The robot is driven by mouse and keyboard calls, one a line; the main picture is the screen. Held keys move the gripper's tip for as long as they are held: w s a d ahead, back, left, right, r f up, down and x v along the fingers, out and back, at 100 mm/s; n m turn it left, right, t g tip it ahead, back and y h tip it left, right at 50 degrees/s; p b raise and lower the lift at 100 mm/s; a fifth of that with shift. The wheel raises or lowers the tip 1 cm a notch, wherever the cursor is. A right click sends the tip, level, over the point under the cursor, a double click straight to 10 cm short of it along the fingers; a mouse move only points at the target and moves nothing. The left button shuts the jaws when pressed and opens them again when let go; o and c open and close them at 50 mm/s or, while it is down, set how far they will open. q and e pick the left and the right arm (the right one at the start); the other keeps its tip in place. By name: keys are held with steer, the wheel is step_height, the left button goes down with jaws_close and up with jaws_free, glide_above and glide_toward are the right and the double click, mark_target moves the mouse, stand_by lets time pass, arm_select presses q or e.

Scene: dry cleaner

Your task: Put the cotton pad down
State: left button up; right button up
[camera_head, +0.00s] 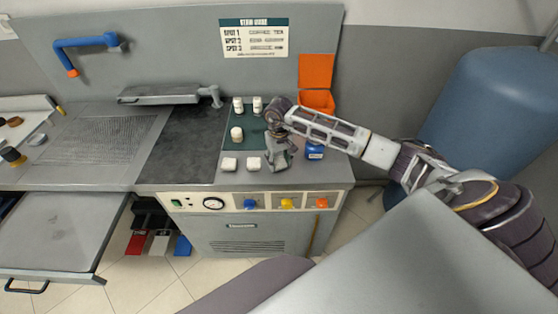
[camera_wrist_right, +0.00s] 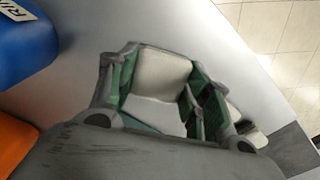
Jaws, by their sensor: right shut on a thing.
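My right gripper (camera_head: 278,163) is over the front of the grey counter and points down. In the wrist view the right gripper (camera_wrist_right: 160,84) is shut on a white cotton pad (camera_wrist_right: 159,77), which sits between its green-lined fingers. The pad appears close to the counter surface; I cannot tell whether it touches. In the head view the gripper hides this pad. Two other white pads lie to the left of the gripper, one at the far left (camera_head: 229,164) and one close beside it (camera_head: 253,163). My left gripper is not in view.
A blue container (camera_head: 314,151) stands just right of the gripper, with an open orange bin (camera_head: 317,100) behind it. Small white bottles (camera_head: 237,134) stand on a green mat (camera_head: 225,146). The dark board (camera_head: 185,145) to the left is clear.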

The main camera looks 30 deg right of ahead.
mark_target(279, 161)
steer(key=shift+f, duration=0.2)
steer(key=o, duration=1)
steer(key=shift+o, duration=0.2)
steer(key=shift+r, duration=0.2)
step_height(279, 161, up, 12)
steer(key=b, duration=0.2)
steer(key=shift+b, duration=0.3)
stand_by(0.4)
